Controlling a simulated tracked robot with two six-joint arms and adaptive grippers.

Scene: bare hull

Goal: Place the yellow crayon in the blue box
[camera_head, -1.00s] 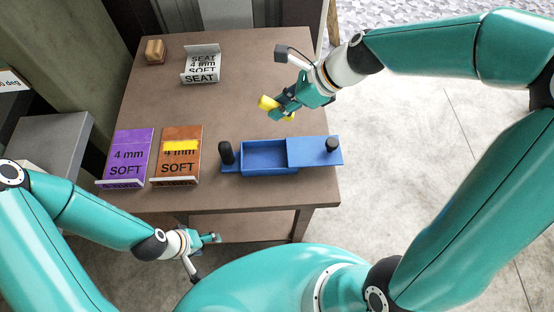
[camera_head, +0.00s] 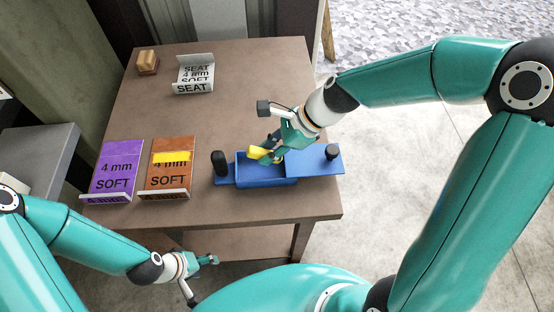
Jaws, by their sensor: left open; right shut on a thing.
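The yellow crayon (camera_head: 258,153) is held in my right gripper (camera_head: 268,151), which is shut on it over the open left part of the blue box (camera_head: 266,182). I cannot tell whether the crayon touches the box. The box's blue lid (camera_head: 313,163) is slid to the right and has a black knob (camera_head: 331,152). Another black knob (camera_head: 219,163) stands at the box's left end. My gripper hides part of the box's inside. My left gripper (camera_head: 211,260) is open and empty, low in front of the table.
The brown table (camera_head: 236,98) holds a purple sign (camera_head: 115,166) and an orange sign (camera_head: 170,165) left of the box. A white sign (camera_head: 193,75) and a small wooden block (camera_head: 147,61) stand at the back left. The middle of the table is clear.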

